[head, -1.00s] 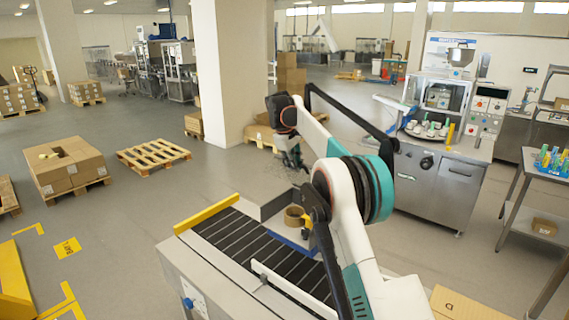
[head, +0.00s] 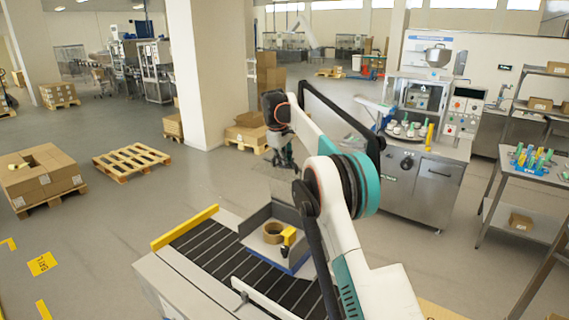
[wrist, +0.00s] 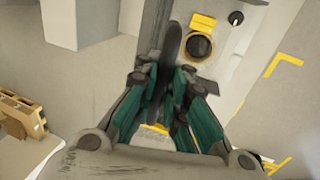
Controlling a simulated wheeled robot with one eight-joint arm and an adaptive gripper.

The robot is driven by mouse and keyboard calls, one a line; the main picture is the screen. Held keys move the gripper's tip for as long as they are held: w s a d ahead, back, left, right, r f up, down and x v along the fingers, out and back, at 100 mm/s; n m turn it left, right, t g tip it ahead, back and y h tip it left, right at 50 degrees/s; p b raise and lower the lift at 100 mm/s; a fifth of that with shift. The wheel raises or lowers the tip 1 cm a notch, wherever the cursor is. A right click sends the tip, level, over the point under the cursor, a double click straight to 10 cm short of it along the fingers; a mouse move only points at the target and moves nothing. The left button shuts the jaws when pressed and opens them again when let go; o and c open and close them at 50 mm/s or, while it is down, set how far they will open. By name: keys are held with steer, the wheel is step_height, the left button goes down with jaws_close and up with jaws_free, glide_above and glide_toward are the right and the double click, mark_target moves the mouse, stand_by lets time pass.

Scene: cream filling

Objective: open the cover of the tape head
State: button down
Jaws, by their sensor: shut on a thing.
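A grey, open-topped housing (head: 258,216) with a blue lower edge stands over the conveyor in the head view. Inside it are a brown tape roll (head: 272,232) and a yellow part (head: 289,236). My gripper (head: 284,160) is above and behind the housing, partly hidden by my arm. In the wrist view my gripper (wrist: 163,95) has its green-sided fingers closed around a dark bar (wrist: 172,40). I cannot tell whether this bar belongs to the cover. Beyond the fingers are a yellow block (wrist: 203,22) and a dark round part with a golden rim.
The black roller conveyor (head: 215,252) with a yellow end guard (head: 184,228) lies in front. A steel filling machine (head: 425,185) stands at right, and a wooden pallet (head: 132,160) lies on open floor at left.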

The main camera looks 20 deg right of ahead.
steer(key=c, duration=1.7)
jaws_free()
steer(key=shift+a, duration=0.1)
steer(key=shift+o, duration=0.2)
steer(key=shift+r, duration=0.15)
steer(key=v, duration=0.7)
steer(key=shift+s+a+r, duration=0.1)
